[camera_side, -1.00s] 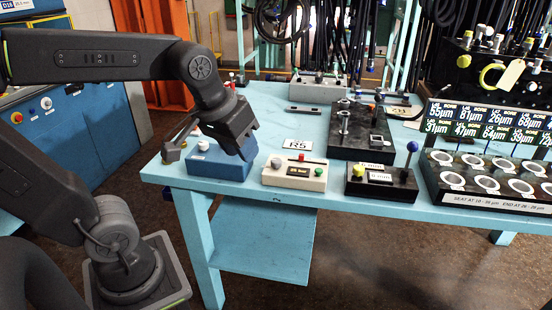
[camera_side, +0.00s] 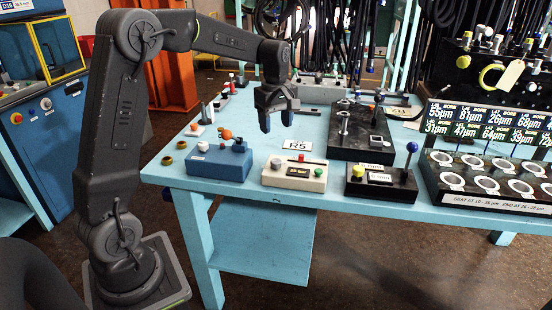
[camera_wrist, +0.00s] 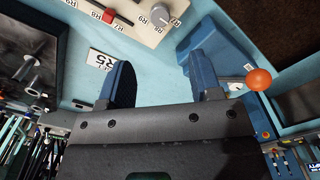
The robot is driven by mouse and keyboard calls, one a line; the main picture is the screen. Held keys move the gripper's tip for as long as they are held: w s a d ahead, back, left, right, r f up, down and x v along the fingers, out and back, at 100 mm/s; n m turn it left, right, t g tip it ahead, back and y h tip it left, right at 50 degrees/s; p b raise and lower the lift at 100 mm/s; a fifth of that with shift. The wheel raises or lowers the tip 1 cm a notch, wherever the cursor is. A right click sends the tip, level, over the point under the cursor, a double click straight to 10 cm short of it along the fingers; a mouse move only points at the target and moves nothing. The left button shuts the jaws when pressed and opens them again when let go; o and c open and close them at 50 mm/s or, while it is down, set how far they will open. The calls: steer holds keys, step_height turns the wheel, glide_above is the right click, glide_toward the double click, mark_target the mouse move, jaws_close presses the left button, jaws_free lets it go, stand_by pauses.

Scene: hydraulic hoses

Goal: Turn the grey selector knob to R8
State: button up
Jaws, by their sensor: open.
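The grey selector knob (camera_side: 276,163) is on the left of a cream control box (camera_side: 290,181) near the table's front edge. In the wrist view the grey knob (camera_wrist: 160,15) is at the top, with printed R labels around it; I cannot tell which one it points at. A red button (camera_side: 301,158) and a green knob (camera_side: 319,171) are on the same box. My gripper (camera_side: 277,122) points down with its fingers apart and empty, above and behind the box. In the wrist view my gripper (camera_wrist: 161,70) shows both fingers, clear of the knob.
A card reading R5 (camera_side: 297,145) lies behind the box. A blue box (camera_side: 218,165) with an orange ball lever stands close on the left. A black box (camera_side: 380,186) with a blue-ball lever stands on the right. A black fixture plate (camera_side: 360,145) is behind it.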

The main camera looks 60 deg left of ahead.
mark_target(276, 161)
step_height(276, 161, down, 11)
steer(key=shift+f, duration=0.1)
stand_by(0.4)
steer(key=c, duration=0.9)
